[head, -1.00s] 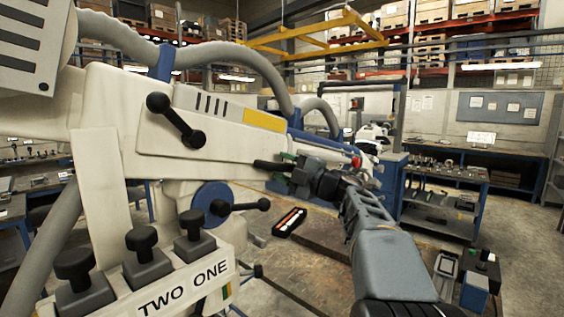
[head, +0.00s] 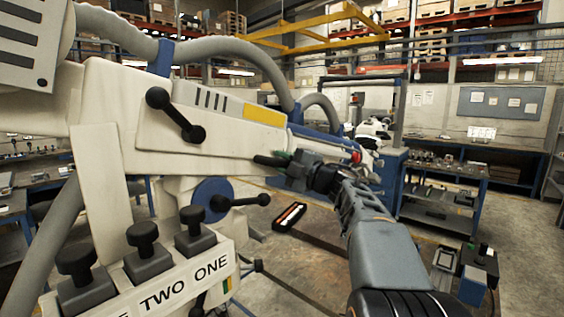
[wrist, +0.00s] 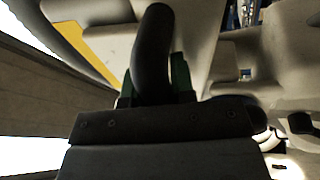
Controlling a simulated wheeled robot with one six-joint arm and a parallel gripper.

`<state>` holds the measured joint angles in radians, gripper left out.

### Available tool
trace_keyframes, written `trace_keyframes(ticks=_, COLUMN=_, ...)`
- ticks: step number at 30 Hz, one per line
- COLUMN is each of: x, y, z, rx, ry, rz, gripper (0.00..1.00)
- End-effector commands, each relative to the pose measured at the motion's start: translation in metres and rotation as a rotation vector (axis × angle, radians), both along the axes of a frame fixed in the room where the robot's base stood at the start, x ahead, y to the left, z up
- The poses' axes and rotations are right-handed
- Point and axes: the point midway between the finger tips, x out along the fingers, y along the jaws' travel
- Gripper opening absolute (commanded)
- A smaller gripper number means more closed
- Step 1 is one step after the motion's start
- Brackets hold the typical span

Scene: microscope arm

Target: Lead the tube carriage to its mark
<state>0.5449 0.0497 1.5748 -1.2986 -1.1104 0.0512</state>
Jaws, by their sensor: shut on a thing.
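A long white microscope arm (head: 210,134) with a yellow panel (head: 265,117) runs across the head view. A short black handle (head: 266,161) sticks out at its lower right side. My gripper (head: 288,161) is shut on this handle. In the wrist view the handle (wrist: 152,50) rises as a curved black bar between the green finger pads (wrist: 180,75). I cannot tell for sure which part of the arm is the tube carriage. The mark cannot be made out in these frames. A red knob (head: 356,156) sits at the arm's right end.
Black levers (head: 175,115) and (head: 240,202) stick out from the microscope. Below is a panel with black knobs and the words "TWO ONE" (head: 185,283). A dark case (head: 290,217) lies on the floor. A blue workbench (head: 440,200) stands at right.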

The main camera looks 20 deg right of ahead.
Motion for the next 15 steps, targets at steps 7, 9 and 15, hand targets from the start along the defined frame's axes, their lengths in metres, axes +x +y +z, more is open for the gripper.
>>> trace_keyframes(ticks=7, x=0.000, y=0.000, z=0.000, rx=-0.002, ry=-0.001, rz=0.000, gripper=0.00)
trace_keyframes(ticks=9, x=-0.001, y=0.001, z=0.004, rx=-0.017, ry=-0.009, rz=0.000, gripper=0.00)
trace_keyframes(ticks=15, x=-0.003, y=0.005, z=0.019, rx=-0.075, ry=-0.042, rz=-0.001, gripper=0.00)
